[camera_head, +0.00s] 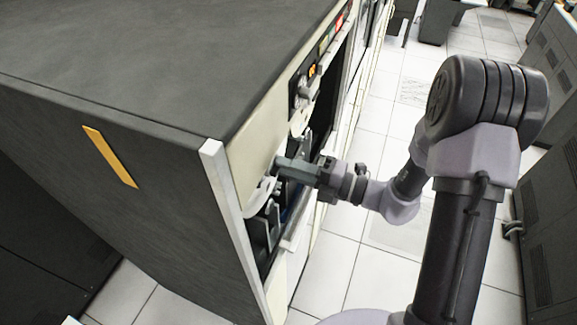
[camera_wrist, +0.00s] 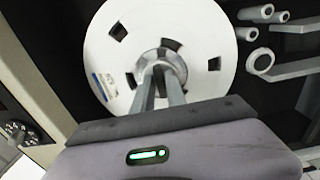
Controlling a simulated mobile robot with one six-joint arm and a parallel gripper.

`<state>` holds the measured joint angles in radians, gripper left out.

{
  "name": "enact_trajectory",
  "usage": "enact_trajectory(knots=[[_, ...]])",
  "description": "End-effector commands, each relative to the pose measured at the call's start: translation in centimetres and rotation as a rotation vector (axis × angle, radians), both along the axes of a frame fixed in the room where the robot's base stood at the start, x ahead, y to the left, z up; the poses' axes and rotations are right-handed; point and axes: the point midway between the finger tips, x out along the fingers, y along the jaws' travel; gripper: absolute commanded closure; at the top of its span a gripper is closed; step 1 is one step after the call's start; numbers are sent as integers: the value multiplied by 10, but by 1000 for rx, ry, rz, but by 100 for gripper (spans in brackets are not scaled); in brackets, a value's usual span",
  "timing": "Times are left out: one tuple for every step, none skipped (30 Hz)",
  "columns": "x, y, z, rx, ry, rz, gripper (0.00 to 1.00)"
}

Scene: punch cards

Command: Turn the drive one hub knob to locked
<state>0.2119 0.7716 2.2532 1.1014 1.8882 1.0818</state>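A white tape reel (camera_wrist: 205,40) with dark square holes faces me in the wrist view; its edge (camera_head: 262,190) shows in the head view at the front of the cabinet. The hub knob (camera_wrist: 144,62) is a grey round piece with dark slots at the reel's centre. My gripper (camera_wrist: 160,70) reaches straight at the hub, with both fingertips over its lower middle. A narrow dark gap shows between the fingers. They hide part of the hub, and I cannot tell if they press on it. In the head view my gripper (camera_head: 278,163) is at the reel.
Grey rollers and posts (camera_wrist: 262,63) stick out right of the reel. A dial (camera_wrist: 18,130) sits at lower left on the panel. The big dark cabinet (camera_head: 150,60) fills the left of the head view. White tiled floor (camera_head: 385,125) is open to the right.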

Motion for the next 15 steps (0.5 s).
enact_trajectory(knots=[[0,0,0,0,0,0,71],[0,0,0,0,0,0,66],[0,0,0,0,0,0,66],[0,0,0,0,0,0,66],[0,0,0,0,0,0,66],[0,0,0,0,0,0,66],[0,0,0,0,0,0,66],[0,0,0,0,0,0,66],[0,0,0,0,0,0,66],[0,0,0,0,-1,0,66],[0,0,0,0,-1,0,66],[0,0,0,0,-1,0,66],[0,0,0,0,-1,0,66],[0,0,0,0,-1,0,66],[0,-1,0,0,-1,0,66]])
